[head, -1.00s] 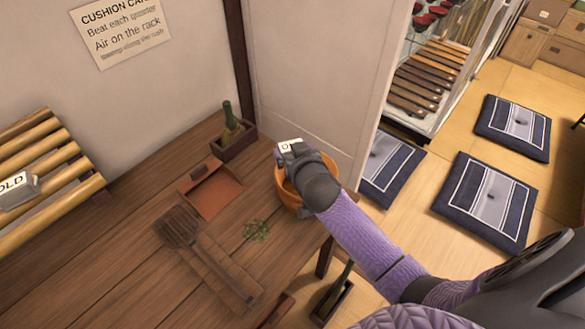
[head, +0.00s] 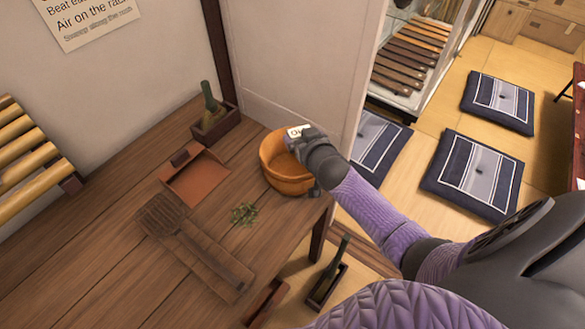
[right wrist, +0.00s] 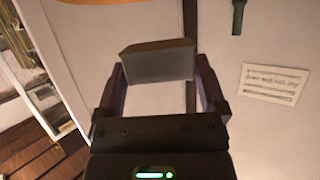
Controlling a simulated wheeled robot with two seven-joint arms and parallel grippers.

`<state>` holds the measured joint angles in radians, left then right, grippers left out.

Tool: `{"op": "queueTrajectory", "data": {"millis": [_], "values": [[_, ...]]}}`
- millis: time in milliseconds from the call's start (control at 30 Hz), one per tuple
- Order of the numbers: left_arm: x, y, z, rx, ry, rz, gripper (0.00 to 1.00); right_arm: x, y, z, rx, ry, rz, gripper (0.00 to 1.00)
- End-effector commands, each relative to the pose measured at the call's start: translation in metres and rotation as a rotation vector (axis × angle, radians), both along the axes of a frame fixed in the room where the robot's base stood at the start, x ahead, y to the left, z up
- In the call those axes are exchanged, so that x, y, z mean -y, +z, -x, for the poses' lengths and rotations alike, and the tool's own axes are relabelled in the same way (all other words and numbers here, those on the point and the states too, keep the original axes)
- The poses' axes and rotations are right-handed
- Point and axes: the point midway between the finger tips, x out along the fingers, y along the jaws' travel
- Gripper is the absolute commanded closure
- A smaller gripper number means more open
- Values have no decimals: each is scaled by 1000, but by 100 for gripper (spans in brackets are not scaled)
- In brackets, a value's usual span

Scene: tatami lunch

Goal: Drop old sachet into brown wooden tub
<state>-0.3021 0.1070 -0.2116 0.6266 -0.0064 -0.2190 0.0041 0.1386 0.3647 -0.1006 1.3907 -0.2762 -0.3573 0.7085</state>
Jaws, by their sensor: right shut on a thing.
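My right gripper (head: 304,142) is shut on a small grey block-like sachet (right wrist: 157,64). In the head view, the sachet shows only as a white label (head: 298,131) with partly hidden lettering, so I cannot read whether it says old. The brown wooden tub (head: 283,179) stands at the table's right edge. My right gripper and the sachet overlap the tub's back right rim in the head view; their height above it is hard to tell. My wrist hides the tub's right side. The visible part of the tub's inside looks empty. My left gripper is not in view.
A reddish dustpan (head: 196,178), a slatted wooden tool (head: 190,240), a pile of green bits (head: 244,214) and a box with a green-handled brush (head: 214,124) lie left of the tub. A slatted rack (head: 32,165) is far left. A white panel stands behind.

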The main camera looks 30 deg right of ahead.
Motion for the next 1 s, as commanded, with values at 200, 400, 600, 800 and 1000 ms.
{"op": "queueTrajectory", "data": {"millis": [200,400,600,800,1000], "values": [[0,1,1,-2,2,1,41,0,1,0,0,0,0,0],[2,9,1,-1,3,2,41,-3,8,11,-1,1,-2,0],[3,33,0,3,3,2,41,-12,30,57,0,0,-3,0],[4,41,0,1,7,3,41,-18,39,87,0,1,-1,0],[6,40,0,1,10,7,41,-19,39,90,1,0,0,0]]}}
